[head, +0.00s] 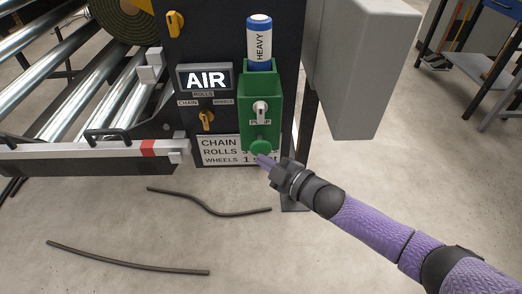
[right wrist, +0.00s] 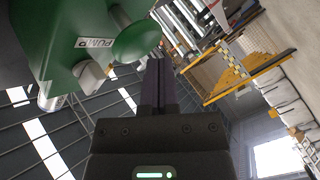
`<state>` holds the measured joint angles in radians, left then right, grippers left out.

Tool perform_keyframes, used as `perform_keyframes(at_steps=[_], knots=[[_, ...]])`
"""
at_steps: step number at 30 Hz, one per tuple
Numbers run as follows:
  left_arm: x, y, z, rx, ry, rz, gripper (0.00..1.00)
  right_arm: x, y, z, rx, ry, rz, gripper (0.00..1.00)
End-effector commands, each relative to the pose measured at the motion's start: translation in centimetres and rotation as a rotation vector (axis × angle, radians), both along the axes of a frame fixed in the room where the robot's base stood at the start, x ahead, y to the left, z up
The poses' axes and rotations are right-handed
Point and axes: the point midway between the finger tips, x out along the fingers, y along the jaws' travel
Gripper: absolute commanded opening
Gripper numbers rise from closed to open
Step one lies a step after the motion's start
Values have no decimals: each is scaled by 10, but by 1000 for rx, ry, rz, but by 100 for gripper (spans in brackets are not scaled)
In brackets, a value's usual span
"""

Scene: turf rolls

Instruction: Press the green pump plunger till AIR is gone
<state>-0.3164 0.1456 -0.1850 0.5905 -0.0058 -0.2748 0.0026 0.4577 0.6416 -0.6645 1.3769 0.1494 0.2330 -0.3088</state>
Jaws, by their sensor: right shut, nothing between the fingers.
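The green pump box (head: 262,100) is on the dark control panel, with a white-and-blue bottle marked HEAVY (head: 259,42) in its top. Its round green plunger (head: 261,147) sticks out at the bottom, and also shows in the right wrist view (right wrist: 136,41). The display (head: 205,78) above the selector reads AIR in lit letters. My right gripper (head: 264,160) is shut and empty, its tips just below the plunger in the head view; in the right wrist view its fingers (right wrist: 158,75) end close beside the plunger. I cannot tell whether they touch. My left gripper is not in view.
A yellow selector knob (head: 206,119) and a white label plate (head: 222,150) are beside and below the pump. A grey box (head: 362,65) stands right of the panel. Roller machinery (head: 85,75) is at left. Dark hoses (head: 128,258) lie on open floor.

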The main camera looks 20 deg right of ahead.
Motion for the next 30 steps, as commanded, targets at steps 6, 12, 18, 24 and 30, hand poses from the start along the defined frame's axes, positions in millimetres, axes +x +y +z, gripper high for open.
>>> perform_keyframes(at_steps=[6, 12, 18, 24, 30], knots=[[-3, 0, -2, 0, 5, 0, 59, 4, -1, 0, -1, 0, 0, 0], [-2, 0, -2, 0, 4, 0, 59, 4, -1, 0, -2, 1, 0, 0], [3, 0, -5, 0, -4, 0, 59, 6, -2, -1, -2, 1, 0, 0], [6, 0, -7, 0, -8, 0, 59, 9, -3, -1, -2, 1, 0, 0], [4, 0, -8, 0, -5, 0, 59, 11, -4, -1, -2, 0, -1, 0]])
